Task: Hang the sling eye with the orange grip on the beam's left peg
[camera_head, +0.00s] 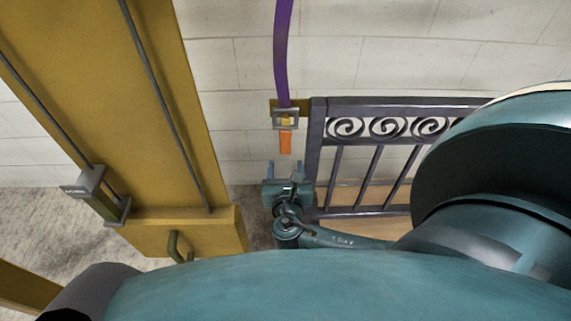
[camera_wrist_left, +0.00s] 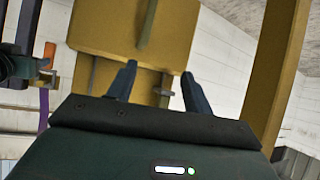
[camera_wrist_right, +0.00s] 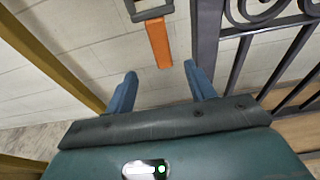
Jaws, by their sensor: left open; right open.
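The orange grip (camera_head: 285,142) hangs below a grey square sling eye (camera_head: 286,118) on a purple strap (camera_head: 283,50), left of the gate. My right gripper (camera_head: 284,167) is open and empty just below the grip. In the right wrist view the orange grip (camera_wrist_right: 159,42) lies beyond and between the open fingertips, apart from them. My left gripper (camera_wrist_left: 158,78) is open and empty, facing a yellow structure (camera_wrist_left: 120,30); it is not clearly visible in the head view. The orange grip also shows at the left of the left wrist view (camera_wrist_left: 50,52).
A dark scroll gate (camera_head: 318,150) stands right of the grip, close to my right gripper. A large yellow column (camera_head: 140,100) with grey rods stands at the left. A handle (camera_head: 175,246) sticks out at its base. A pale block wall (camera_head: 400,60) is behind.

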